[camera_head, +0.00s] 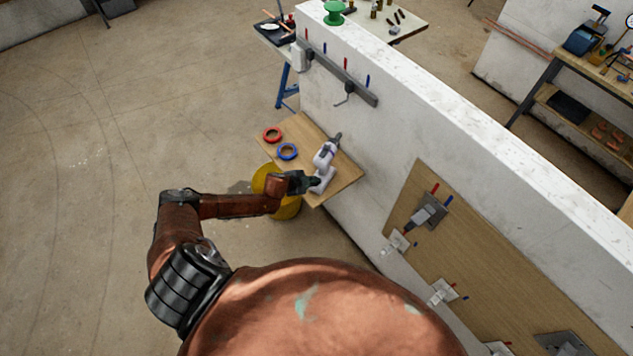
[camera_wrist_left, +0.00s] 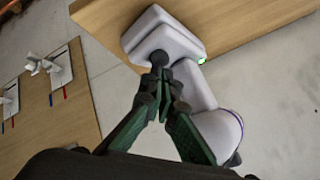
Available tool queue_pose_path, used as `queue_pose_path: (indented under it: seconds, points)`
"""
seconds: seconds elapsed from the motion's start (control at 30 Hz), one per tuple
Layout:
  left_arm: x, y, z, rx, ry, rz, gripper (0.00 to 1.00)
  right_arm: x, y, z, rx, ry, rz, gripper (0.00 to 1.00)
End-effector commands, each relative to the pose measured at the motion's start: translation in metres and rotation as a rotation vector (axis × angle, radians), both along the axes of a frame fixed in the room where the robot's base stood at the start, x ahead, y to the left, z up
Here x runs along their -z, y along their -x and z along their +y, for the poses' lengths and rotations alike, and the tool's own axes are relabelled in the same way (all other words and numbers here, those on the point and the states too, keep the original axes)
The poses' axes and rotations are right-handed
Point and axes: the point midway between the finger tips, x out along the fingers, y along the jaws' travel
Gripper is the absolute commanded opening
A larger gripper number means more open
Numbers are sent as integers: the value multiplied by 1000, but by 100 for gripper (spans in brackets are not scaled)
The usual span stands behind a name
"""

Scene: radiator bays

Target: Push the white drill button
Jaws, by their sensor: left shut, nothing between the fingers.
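A white drill (camera_head: 324,158) stands on a small wooden shelf (camera_head: 345,184) fixed to the wall. In the left wrist view the drill (camera_wrist_left: 195,85) shows its wide base, handle and rounded body, with a small green light near the base. My left gripper (camera_head: 312,182) is beside the drill's lower part. In the wrist view its dark green fingers (camera_wrist_left: 160,68) are shut and empty, with the tips over the edge of the base by the handle. Whether they touch it, I cannot tell. The button cannot be told apart at the fingertips. My right gripper is not in view.
A red tape ring (camera_head: 272,135) and a blue tape ring (camera_head: 287,151) lie on the shelf, left of the drill. A yellow bin (camera_head: 288,208) stands below. The white wall (camera_head: 440,120) rises close on the right, with a tool rail (camera_head: 340,75). Open floor lies left.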

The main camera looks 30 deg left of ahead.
Motion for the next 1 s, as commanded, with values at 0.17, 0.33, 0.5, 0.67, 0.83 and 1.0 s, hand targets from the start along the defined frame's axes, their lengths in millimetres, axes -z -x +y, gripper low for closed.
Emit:
queue_pose_path:
  seconds: [0.17, 0.33, 0.5, 0.67, 0.83, 1.0]
  points:
    - [0, 0, 0, 0, 0, 0, 0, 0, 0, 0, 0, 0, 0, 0]
    - [0, 0, 0, 0, 0, 0, 0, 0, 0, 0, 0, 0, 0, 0]
    - [0, 0, 0, 0, 0, 0, 0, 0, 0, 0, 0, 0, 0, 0]
    - [4, 0, 0, -1, 1, 0, 0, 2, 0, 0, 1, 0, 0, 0]
    - [9, 0, 0, -1, 0, 1, 0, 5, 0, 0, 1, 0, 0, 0]
    - [9, 0, 0, -1, -1, 1, 0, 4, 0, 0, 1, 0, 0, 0]
